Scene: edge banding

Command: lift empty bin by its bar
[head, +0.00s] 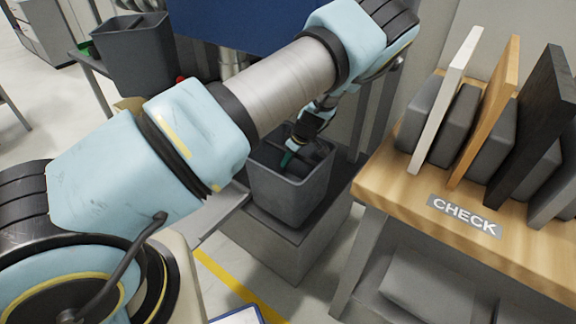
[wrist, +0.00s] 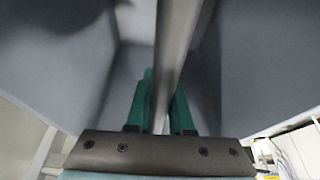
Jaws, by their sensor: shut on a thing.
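A grey open bin (head: 290,192) stands on a low grey stand in the middle of the head view. A bar (wrist: 178,55) runs up the middle of the wrist view, across the bin's opening. My gripper (wrist: 163,100) has green fingers, one on each side of the bar, and is shut on it. In the head view my gripper (head: 287,159) reaches down into the mouth of the bin. The bin's inner walls (wrist: 60,60) fill much of the wrist view, and no contents show there. The far end of the bar is out of the wrist view.
A wooden bench (head: 440,220) with a CHECK label (head: 465,215) and upright boards (head: 510,110) stands close on the right. Another grey bin (head: 138,52) stands at the upper left. The low stand (head: 285,245) is beneath the bin. A yellow line (head: 235,285) crosses the floor.

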